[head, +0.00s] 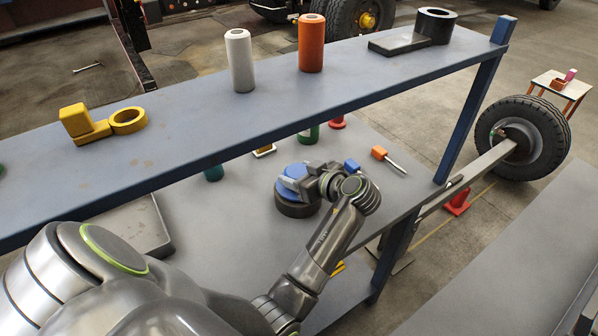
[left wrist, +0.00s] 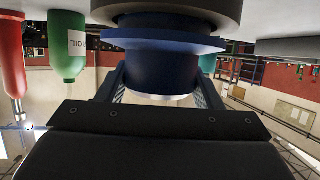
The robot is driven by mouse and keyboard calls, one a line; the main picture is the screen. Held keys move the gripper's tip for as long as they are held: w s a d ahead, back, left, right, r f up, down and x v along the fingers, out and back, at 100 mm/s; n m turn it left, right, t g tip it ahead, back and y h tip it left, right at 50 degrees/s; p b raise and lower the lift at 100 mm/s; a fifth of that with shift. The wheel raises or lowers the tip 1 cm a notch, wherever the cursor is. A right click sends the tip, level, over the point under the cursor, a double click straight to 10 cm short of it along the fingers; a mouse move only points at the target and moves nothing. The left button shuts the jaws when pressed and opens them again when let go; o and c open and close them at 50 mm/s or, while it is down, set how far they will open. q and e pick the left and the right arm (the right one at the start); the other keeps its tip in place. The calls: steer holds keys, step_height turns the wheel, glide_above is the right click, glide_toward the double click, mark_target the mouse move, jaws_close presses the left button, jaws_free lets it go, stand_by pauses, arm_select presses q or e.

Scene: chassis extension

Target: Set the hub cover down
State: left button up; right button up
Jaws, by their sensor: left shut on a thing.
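The blue hub cover (head: 290,183) is at the middle of the lower shelf in the head view, on or just over a round dark piece (head: 297,208). My left gripper (head: 306,186) reaches it from the right side and is shut on it. In the left wrist view, which is upside down, the blue cover (left wrist: 160,68) with its wide flange sits between the two fingers (left wrist: 160,88). The dark stepped piece (left wrist: 180,14) meets the flange there. I cannot tell whether the cover and dark piece are one part. My right gripper is not in view.
An upper shelf (head: 200,115) crosses above the lower one, carrying white and orange cylinders. An orange-handled screwdriver (head: 385,157) and a blue block (head: 351,166) lie close behind my gripper. A grey box (head: 130,230) lies left. A green bottle (left wrist: 68,48) stands near.

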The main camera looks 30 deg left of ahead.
arm_select(q)
steer(key=o, duration=0.7)
steer(key=shift+f, duration=0.15)
steer(key=o, duration=0.5)
steer(key=shift+c, duration=0.2)
steer(key=shift+r, duration=0.25)
